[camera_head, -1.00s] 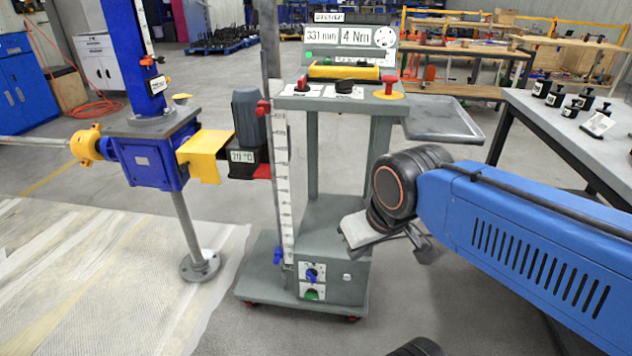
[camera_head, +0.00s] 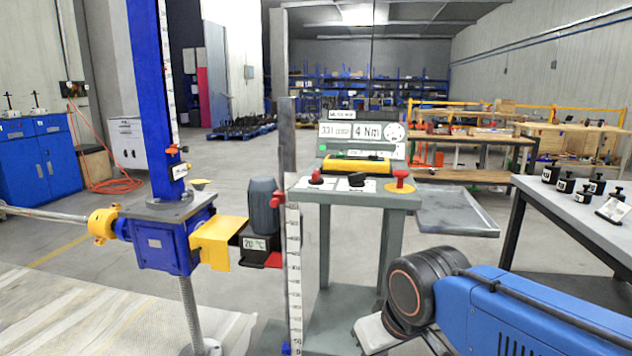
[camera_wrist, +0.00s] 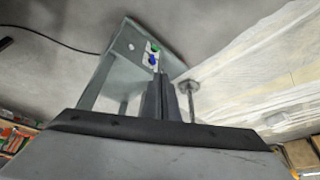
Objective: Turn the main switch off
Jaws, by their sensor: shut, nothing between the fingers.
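No label that I can read says which control is the main switch.
A blue jack (camera_head: 165,245) with yellow coupling (camera_head: 218,242) and motor (camera_head: 262,207) stands left of the control stand. A grey tray (camera_head: 450,212) sticks out from the stand's right side. A table (camera_head: 590,212) with black weights stands at the right.

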